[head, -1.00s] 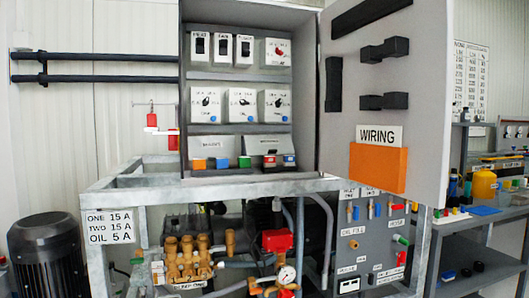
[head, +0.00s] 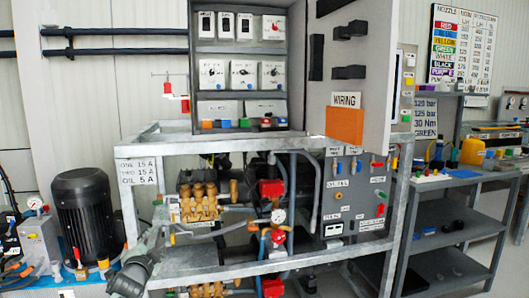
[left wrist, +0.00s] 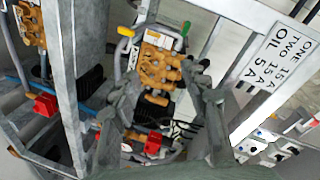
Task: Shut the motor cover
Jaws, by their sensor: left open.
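A black finned motor (head: 84,215) stands upright at the left in the head view, beside the steel pump frame (head: 200,141). I cannot pick out a separate motor cover for sure. A grey cabinet (head: 203,68) on the frame has its door (head: 381,65) swung open to the right. My left gripper (head: 130,272) is low at the frame's left corner in the head view. In the left wrist view my left gripper (left wrist: 166,105) is open and empty, with the brass pump head (left wrist: 158,68) beyond its fingers. My right gripper is not in view.
A label plate (head: 137,172) hangs on the frame's left corner. A red valve (head: 271,189), a gauge (head: 278,216) and pipes crowd the frame. A grey shelf bench (head: 456,180) stands at the right. Floor shows between frame and bench.

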